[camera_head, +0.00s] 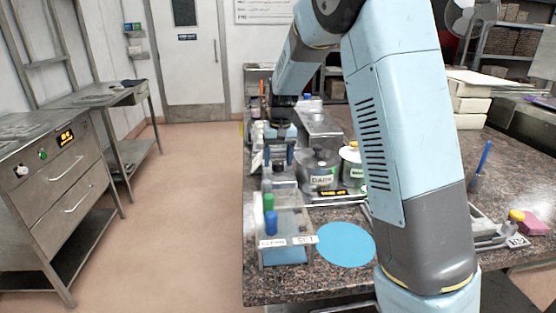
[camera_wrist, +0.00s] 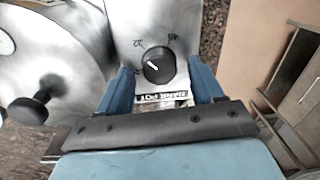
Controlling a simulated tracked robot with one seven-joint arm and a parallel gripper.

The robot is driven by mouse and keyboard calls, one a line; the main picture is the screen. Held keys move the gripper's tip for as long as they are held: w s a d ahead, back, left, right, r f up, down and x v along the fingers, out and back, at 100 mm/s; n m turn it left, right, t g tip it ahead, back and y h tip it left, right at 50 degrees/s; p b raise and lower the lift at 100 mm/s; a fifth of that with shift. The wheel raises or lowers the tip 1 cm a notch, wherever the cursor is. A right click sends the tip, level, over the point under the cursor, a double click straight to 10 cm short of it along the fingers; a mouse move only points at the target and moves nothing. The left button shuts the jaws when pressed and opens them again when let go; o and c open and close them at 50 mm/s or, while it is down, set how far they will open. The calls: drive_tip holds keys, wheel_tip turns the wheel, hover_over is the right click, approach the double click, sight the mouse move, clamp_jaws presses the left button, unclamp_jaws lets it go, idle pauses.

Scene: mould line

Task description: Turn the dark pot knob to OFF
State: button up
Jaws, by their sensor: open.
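The dark pot knob (camera_wrist: 158,66) is a round black dial with a white pointer line, on a pale metal panel (camera_wrist: 125,14) in the wrist view. The pointer runs toward the picture's upper left. Small marks sit around the dial, too blurred to read surely. A "DARK POT" label (camera_wrist: 160,97) lies below it. My gripper (camera_wrist: 160,75) is open, one blue finger on each side of the knob, with gaps visible. In the head view, my gripper (camera_head: 279,155) points down left of the steel pot marked DARK (camera_head: 319,178); the knob cannot be made out there.
In the wrist view, a round metal lid with a black handle (camera_wrist: 32,107) is close on the left.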

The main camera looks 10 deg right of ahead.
drive_tip(key=shift+f, duration=0.25)
drive_tip(key=shift+c, duration=0.4)
drive_tip(key=c, duration=1)
drive_tip(key=shift+o, duration=0.2)
